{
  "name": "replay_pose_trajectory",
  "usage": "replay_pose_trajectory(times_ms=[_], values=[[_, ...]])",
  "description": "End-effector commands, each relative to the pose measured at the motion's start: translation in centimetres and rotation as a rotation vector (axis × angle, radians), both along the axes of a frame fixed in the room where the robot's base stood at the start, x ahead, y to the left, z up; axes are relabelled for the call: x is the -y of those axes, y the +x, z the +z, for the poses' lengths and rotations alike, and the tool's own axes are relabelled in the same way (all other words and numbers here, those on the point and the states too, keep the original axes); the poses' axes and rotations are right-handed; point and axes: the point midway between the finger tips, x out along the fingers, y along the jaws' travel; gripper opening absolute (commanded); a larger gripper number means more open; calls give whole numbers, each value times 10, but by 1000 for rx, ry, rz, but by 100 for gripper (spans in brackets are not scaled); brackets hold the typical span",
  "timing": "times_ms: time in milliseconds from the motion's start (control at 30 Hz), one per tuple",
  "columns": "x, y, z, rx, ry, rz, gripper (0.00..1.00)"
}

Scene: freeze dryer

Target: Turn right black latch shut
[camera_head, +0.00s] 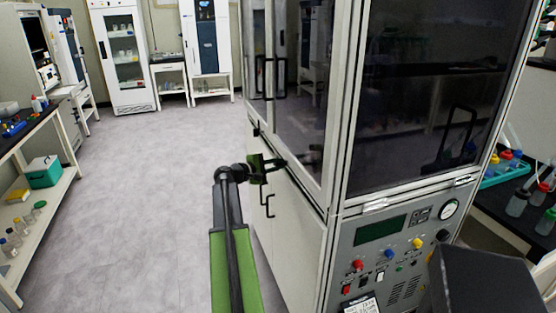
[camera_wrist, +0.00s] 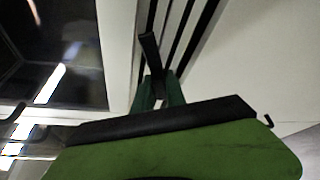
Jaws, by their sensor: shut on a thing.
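The freeze dryer (camera_head: 338,130) is a tall white cabinet with dark glass doors. A black latch (camera_head: 273,163) sits on its left side, at the seam between the upper glass doors and the lower panels. My gripper (camera_head: 265,170) is at this latch. In the wrist view, the dark green fingers of my gripper (camera_wrist: 158,93) are closed around the lower part of the black latch (camera_wrist: 150,50). The latch's upper end sticks out past the fingers, slightly tilted. The fingers hide where it meets the cabinet.
Black door handles (camera_head: 270,77) are above the latch, and a lower handle (camera_head: 267,204) is below it. The control panel (camera_head: 385,255) is on the face to the right. A shelf bench (camera_head: 40,205) stands at the left. Open grey floor (camera_head: 140,190) lies between.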

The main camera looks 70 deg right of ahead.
Motion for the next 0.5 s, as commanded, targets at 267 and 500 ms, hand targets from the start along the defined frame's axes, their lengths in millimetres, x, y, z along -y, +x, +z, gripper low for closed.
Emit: replay_pose_trajectory(times_ms=[267,500], values=[[-1,1,2,-161,207,-3,0],[-1,1,1,-306,384,-4,0]])
